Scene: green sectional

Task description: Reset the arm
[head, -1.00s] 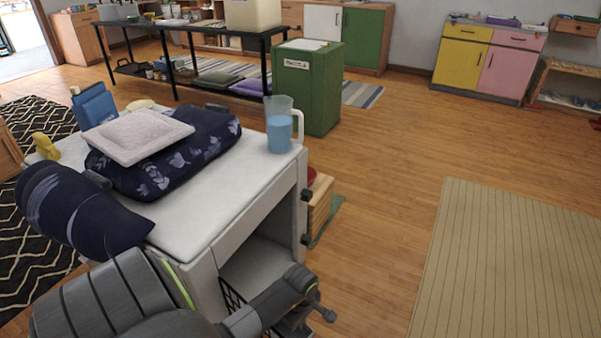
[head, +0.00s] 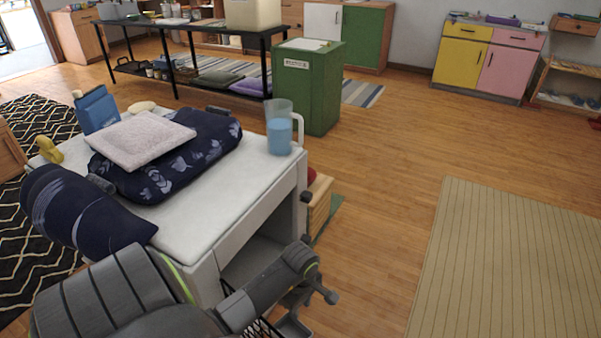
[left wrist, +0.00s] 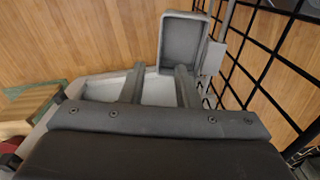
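My left arm comes in from the bottom left of the head view, in front of the white table. Its gripper (head: 292,318) hangs low at the bottom edge, beside the table's open front, and is partly hidden by the arm. In the left wrist view the two grey fingers (left wrist: 160,76) stand apart with a gap and nothing clearly held between them. A grey box-like part (left wrist: 184,42) shows just past the right finger; I cannot tell what it belongs to. My right gripper is not in view.
The white table (head: 205,222) carries a dark patterned cushion (head: 205,150), a pale cushion (head: 140,140), a blue carton (head: 97,110) and a blue-filled jug (head: 280,134). A black wire grid (left wrist: 262,75) is close to the left gripper. Wooden floor (head: 390,180) lies open at right.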

